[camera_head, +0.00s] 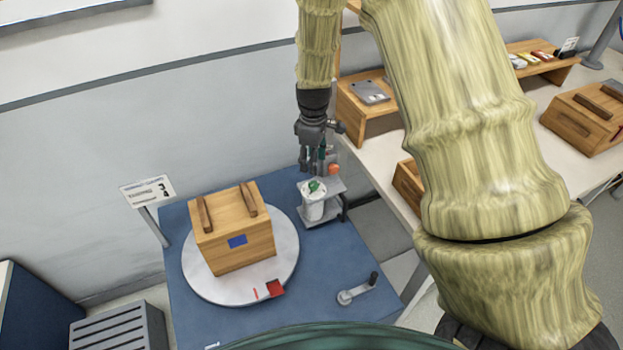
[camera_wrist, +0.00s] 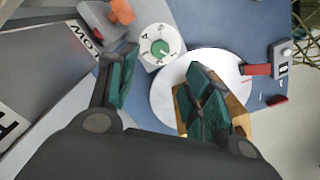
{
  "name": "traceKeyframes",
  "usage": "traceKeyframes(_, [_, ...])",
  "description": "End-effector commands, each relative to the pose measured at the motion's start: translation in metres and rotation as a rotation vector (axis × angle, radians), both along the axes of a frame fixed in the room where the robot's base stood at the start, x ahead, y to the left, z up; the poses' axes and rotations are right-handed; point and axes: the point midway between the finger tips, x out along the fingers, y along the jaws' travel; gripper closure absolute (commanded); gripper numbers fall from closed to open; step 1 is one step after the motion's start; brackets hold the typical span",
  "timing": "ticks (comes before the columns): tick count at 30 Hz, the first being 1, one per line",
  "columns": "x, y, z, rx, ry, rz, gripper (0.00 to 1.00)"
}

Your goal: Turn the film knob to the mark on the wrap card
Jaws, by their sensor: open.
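The film knob (camera_head: 316,186) is a small green knob on top of a white roll-like body on a grey stand. My gripper (camera_head: 312,166) hangs just above the knob, pointing down. In the wrist view my gripper (camera_wrist: 160,88) is open and empty, its green-padded fingers apart, with the knob beyond them. A white card (camera_head: 148,190) stands on a post at the left; its small print is hard to read.
A wooden box (camera_head: 232,229) sits on a round white turntable (camera_head: 284,281) on the blue table (camera_head: 323,312). A grey crank (camera_head: 358,289) lies at the front right. An orange part (camera_head: 334,169) is beside the knob. A bench (camera_head: 372,168) stands at the right.

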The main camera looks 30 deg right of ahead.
Motion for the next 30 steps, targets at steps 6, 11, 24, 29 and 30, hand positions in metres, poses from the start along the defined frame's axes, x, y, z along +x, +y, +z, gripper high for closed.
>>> traceKeyframes(6, [-0.002, -0.002, -0.025, 0.000, 0.001, -0.004, 0.50])
traceKeyframes(11, [-0.001, -0.001, -0.044, 0.000, 0.001, -0.003, 0.50])
traceKeyframes(24, [0.000, 0.001, -0.087, -0.001, 0.001, -0.001, 0.50])
traceKeyframes(29, [0.000, 0.001, -0.094, -0.001, -0.001, 0.000, 0.50])
traceKeyframes(30, [0.000, 0.001, -0.095, -0.001, -0.001, 0.000, 0.50])
